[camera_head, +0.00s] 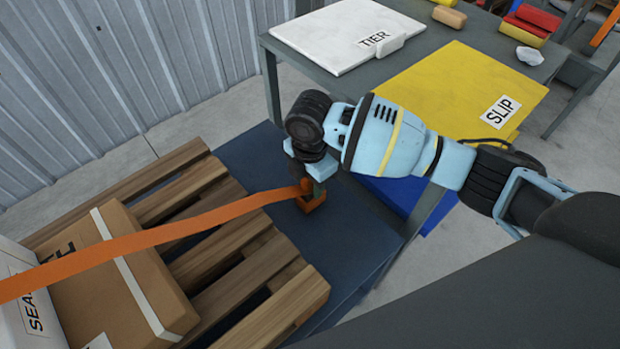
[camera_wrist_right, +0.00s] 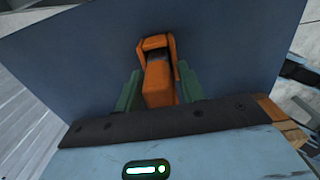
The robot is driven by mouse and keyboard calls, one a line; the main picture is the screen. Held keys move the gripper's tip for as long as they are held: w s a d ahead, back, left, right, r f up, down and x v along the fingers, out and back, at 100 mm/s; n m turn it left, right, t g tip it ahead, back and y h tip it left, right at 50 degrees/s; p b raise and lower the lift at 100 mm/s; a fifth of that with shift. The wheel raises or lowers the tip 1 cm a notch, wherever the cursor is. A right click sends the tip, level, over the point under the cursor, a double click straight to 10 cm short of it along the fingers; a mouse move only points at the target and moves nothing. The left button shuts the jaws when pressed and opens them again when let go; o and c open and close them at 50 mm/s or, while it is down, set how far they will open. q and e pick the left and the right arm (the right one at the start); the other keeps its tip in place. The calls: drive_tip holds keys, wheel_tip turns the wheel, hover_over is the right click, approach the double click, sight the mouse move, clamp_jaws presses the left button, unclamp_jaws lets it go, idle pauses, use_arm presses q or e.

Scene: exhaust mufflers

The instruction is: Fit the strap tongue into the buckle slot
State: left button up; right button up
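The orange strap (camera_head: 170,232) runs from the left edge, over a carton, to my right gripper (camera_head: 311,187). In the right wrist view, the orange strap tongue (camera_wrist_right: 159,84) lies between the two green fingers of my right gripper (camera_wrist_right: 159,88), which are close against its sides. The orange buckle (camera_head: 313,201) stands on the dark blue surface just by the fingertips. In the right wrist view, the buckle (camera_wrist_right: 171,44) frames a dark gap just beyond the tongue. I cannot tell whether the tongue's tip is inside the slot. My left gripper is out of view.
A wooden pallet (camera_head: 235,262) with a brown carton (camera_head: 150,285) and a white box (camera_head: 22,290) is at the lower left. A grey table (camera_head: 430,22) bears a white TIER board (camera_head: 330,35) and a yellow SLIP sheet (camera_head: 465,80). The dark blue surface (camera_head: 250,160) is otherwise clear.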

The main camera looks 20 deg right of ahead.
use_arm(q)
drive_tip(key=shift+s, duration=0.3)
use_arm(e)
drive_tip(key=shift+o, duration=0.4)
wheel_tip(320, 180, up, 11)
drive_tip(key=shift+f+p, duration=0.1)
drive_tip(key=shift+p, duration=0.75)
drive_tip(key=shift+r, duration=0.8)
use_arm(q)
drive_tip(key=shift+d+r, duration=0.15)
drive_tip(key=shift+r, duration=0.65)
use_arm(e)
drive_tip(key=shift+f, duration=0.1)
